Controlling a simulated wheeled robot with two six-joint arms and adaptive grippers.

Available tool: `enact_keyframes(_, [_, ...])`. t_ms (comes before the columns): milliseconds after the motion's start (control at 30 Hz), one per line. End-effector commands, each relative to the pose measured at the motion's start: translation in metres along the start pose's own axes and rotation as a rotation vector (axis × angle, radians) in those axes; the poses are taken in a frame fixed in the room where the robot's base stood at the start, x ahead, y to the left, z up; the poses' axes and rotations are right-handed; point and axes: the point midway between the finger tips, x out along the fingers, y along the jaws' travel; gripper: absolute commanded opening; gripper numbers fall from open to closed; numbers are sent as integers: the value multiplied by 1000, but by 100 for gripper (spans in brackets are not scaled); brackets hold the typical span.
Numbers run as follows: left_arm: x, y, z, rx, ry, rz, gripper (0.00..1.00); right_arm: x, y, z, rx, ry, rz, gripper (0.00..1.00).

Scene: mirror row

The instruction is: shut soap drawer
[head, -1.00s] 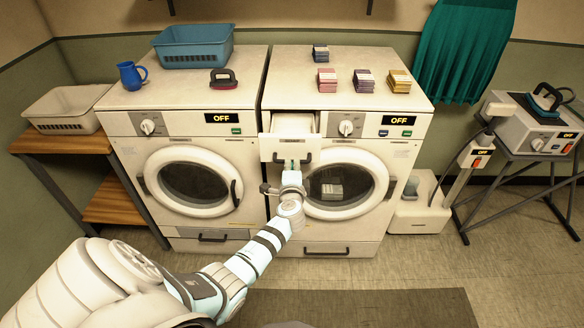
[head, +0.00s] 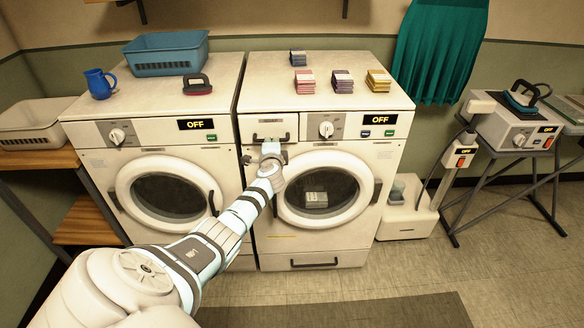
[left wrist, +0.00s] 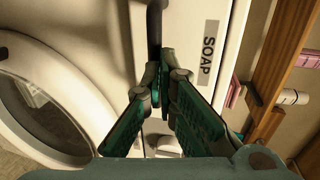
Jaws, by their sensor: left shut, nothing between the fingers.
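The soap drawer (head: 284,127) is at the upper left of the right-hand machine's front (head: 320,235). Its front looks flush with the machine, with no open tray showing. Its dark handle (head: 257,138) runs across the lower part. My left gripper (head: 270,148) is shut and empty, right at the drawer's lower edge. In the left wrist view, the drawer front with its SOAP label (left wrist: 206,48) is just ahead of my green fingers (left wrist: 165,75). The fingertips are close to the dark handle (left wrist: 154,30); I cannot tell whether they touch. My right gripper is not in view.
Stacks of coloured packs (head: 341,81) stand on the right-hand machine. A blue basket (head: 165,55), a blue jug (head: 99,84) and a red-and-black brush-like item (head: 196,84) are on the left machine (head: 150,135). A press on a stand (head: 505,125) is at the right. The floor in front is partly clear.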

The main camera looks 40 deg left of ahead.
Motion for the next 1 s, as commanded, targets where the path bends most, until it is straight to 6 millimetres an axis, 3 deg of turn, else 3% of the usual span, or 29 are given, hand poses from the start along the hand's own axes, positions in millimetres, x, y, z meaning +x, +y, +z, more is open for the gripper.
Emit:
enact_keyframes(133, [11,-3,3,-3,-5,-3,0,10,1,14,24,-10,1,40])
enact_keyframes(467, [10,-8,2,0,-8,-6,0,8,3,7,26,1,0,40])
enact_keyframes(667, [-1,-8,2,0,-7,1,0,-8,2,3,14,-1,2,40])
enact_keyframes(800, [-29,-10,0,-1,-6,4,0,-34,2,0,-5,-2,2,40])
enact_keyframes(1000, [-98,-9,-1,-2,1,-3,0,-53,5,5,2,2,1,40])
